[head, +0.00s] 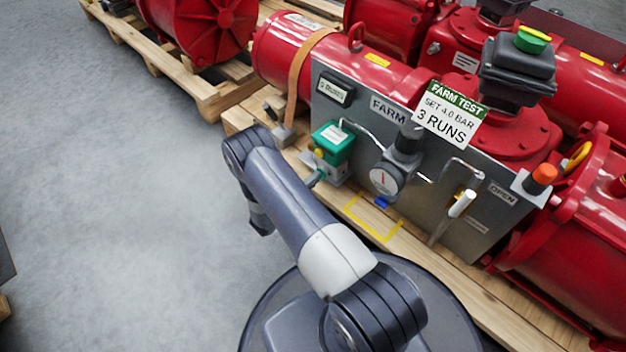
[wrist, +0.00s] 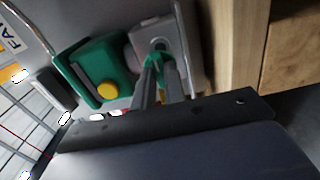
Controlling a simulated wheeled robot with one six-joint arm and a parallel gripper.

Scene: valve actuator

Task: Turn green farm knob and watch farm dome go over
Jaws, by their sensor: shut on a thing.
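The green knob (wrist: 153,62) sits at the front of a small grey valve block (wrist: 165,35) in the wrist view. My gripper (wrist: 160,75) has its two fingers shut on the knob, one on each side. In the head view the grey block (head: 335,172) is under a green box (head: 333,142) with a yellow button, at the panel's lower left; my arm hides most of the gripper there. The farm dome (head: 532,39) sits on a black box above the red actuator, showing green with a yellow edge.
The grey panel (head: 330,100) carries a round gauge (head: 385,179), a white-handled lever (head: 462,204) and an orange button (head: 542,176). A FARM TEST card (head: 450,112) reads set 4.0 bar, 3 runs. Red actuators on wooden pallets crowd the right; bare floor (head: 120,200) lies left.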

